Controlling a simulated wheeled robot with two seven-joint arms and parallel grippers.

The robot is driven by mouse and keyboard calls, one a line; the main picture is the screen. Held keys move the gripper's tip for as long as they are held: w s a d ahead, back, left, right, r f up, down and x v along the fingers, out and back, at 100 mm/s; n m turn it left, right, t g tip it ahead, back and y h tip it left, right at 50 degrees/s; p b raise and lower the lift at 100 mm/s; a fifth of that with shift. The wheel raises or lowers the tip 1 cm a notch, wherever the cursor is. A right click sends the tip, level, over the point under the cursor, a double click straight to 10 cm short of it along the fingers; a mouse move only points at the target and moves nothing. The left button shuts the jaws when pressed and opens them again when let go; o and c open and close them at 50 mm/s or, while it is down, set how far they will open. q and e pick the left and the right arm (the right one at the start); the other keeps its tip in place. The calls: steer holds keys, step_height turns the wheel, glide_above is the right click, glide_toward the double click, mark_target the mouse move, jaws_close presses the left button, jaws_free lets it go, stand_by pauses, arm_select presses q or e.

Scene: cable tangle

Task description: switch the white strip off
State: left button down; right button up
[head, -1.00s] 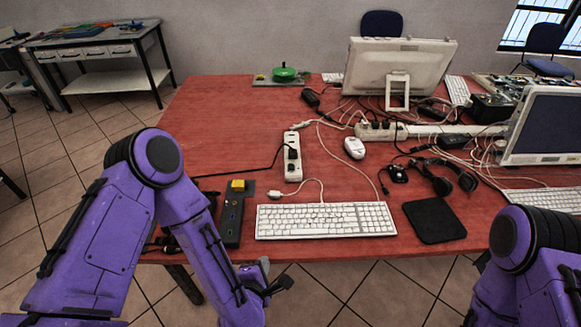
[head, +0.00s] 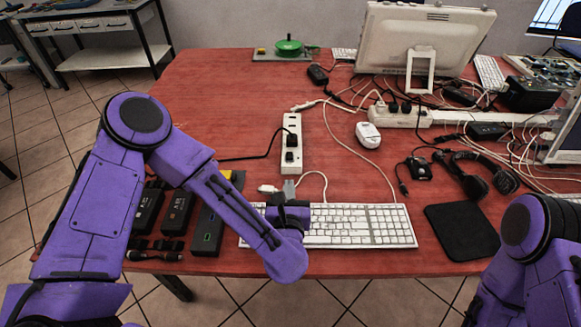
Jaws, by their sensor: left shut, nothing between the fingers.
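A short white power strip (head: 291,124) lies lengthwise in the middle of the red table, with two black plugs (head: 291,148) in its nearer half. Its switch state is too small to tell. My left gripper (head: 289,187) is shut and empty. It is above the table just on the near side of the strip's near end, its grey fingertips pointing at it; whether they touch cannot be told. My left forearm hides part of the dark strip (head: 208,229) with a green light at the left. My right gripper is not in view; only that arm shows.
A white keyboard (head: 362,224) lies under and right of my left gripper. A longer white strip (head: 400,117) with plugs and tangled cables lies behind, below the monitor (head: 424,37). A white mouse (head: 368,135) is right of the short strip. The table's left rear is clear.

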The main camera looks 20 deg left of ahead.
arm_select(q)
steer(key=shift+w+f, duration=0.3)
steer(key=shift+w, duration=0.05)
steer(key=shift+s+a+r, duration=0.15)
steer(key=shift+s+a, duration=0.05)
steer(key=shift+w+a, duration=0.1)
steer(key=shift+w, duration=0.05)
steer(key=p, duration=0.2)
glide_toward(289, 154)
steer(key=x, duration=0.5)
steer(key=shift+r, duration=0.1)
